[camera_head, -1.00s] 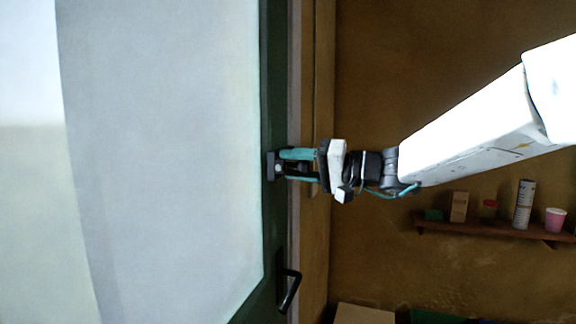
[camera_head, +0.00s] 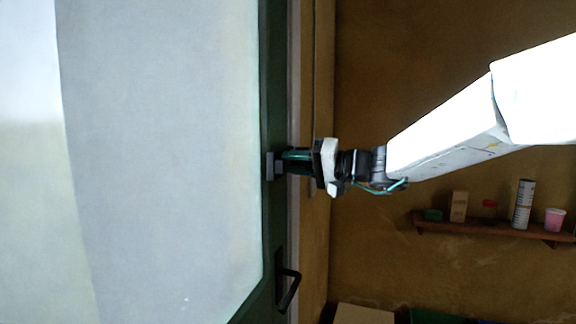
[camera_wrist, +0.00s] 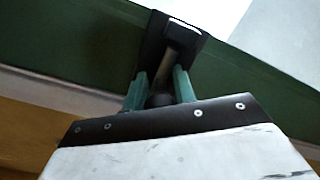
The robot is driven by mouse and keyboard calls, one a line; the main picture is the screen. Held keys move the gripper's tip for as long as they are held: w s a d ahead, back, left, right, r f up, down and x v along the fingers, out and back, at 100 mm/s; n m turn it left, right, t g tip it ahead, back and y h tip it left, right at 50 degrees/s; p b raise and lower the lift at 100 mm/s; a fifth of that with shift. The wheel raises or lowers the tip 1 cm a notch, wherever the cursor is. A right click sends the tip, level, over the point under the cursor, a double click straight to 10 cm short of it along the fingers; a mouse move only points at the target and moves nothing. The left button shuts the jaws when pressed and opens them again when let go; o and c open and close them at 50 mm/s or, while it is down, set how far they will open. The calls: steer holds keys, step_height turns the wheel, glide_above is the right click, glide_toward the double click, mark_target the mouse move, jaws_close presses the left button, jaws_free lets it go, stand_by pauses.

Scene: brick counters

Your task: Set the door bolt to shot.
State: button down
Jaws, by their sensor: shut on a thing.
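The door bolt shows in the head view as a dark plate (camera_head: 270,166) on the green door frame edge. In the wrist view its black plate (camera_wrist: 152,42) carries a grey metal rod (camera_wrist: 181,55) that runs down between my fingers to a dark round knob (camera_wrist: 160,99). My gripper (camera_head: 287,161) has teal fingers at the bolt; in the wrist view the fingers (camera_wrist: 160,90) lie on both sides of the knob and are shut on it. The far part of the bolt is hidden behind the fingers in the head view.
The green door (camera_head: 274,225) has a large pale glass pane (camera_head: 160,160) and a black handle (camera_head: 290,290) below the bolt. A wall shelf (camera_head: 480,228) at right holds a pink cup (camera_head: 555,219), a tall can (camera_head: 523,204) and small items. Boxes stand at the bottom.

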steer(key=shift+w+d+r, duration=0.1)
steer(key=shift+w+d, duration=0.1)
steer(key=shift+w, duration=0.3)
steer(key=c, duration=1.2)
jaws_free()
steer(key=shift+w, duration=0.1)
steer(key=shift+c, duration=0.2)
steer(key=v, duration=0.8)
